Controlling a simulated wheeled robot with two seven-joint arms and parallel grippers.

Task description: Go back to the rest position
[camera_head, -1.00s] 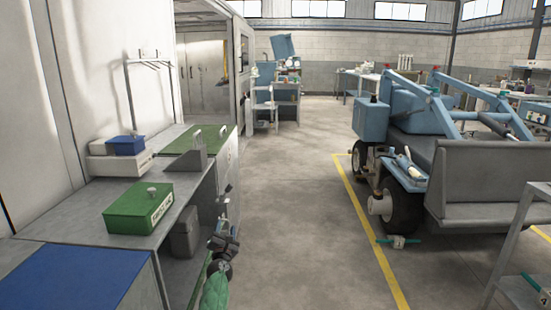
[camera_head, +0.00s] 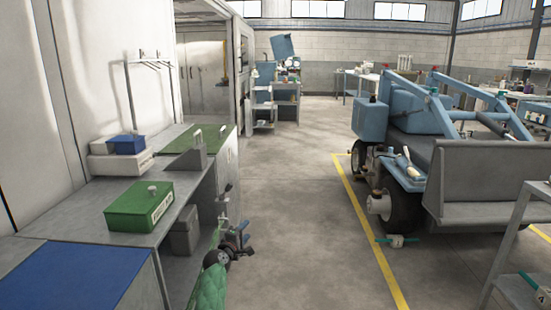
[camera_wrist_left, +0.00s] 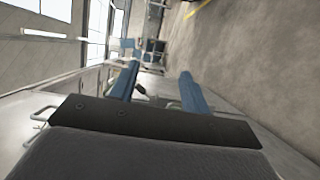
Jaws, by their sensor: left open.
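My left gripper (camera_head: 241,240) is small and low in the head view, just right of the grey workbench's front side. In the left wrist view its two blue fingers (camera_wrist_left: 157,88) stand wide apart, with nothing held between them. The dark gripper body fills the foreground there. The floor and the bench side show beyond the fingers, turned sideways. My right gripper is not in the head view.
The grey workbench (camera_head: 150,219) holds a green box (camera_head: 138,209), and a white box with a blue one (camera_head: 125,144). A blue-framed vehicle (camera_head: 405,115) stands on the right. The concrete aisle (camera_head: 300,190) between them is clear.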

